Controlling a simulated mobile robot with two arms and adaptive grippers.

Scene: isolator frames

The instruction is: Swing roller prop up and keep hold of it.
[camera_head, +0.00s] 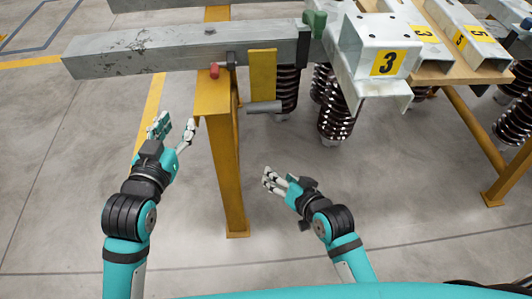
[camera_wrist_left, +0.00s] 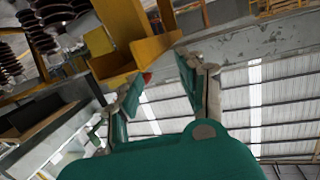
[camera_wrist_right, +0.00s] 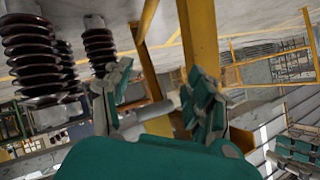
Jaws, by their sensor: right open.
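The roller prop (camera_head: 262,75) is a flat yellow plate hanging down beside the grey beam, with a grey cylindrical roller (camera_head: 264,107) at its lower end. In the right wrist view a grey cylinder that looks like the roller (camera_wrist_right: 150,111) shows beyond and between the fingers. My right gripper (camera_head: 275,181) is open and empty, below the roller and apart from it. My left gripper (camera_head: 174,130) is open and empty, left of the yellow post and below the beam. Its fingers also show spread in the left wrist view (camera_wrist_left: 160,88).
A yellow post (camera_head: 226,165) stands between my grippers under the grey beam (camera_head: 165,50). A red knob (camera_head: 214,71) sits at the post's top. Dark ribbed insulators (camera_head: 335,110) hang at the right, near a metal piece marked 3 (camera_head: 375,45). The floor in front is clear.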

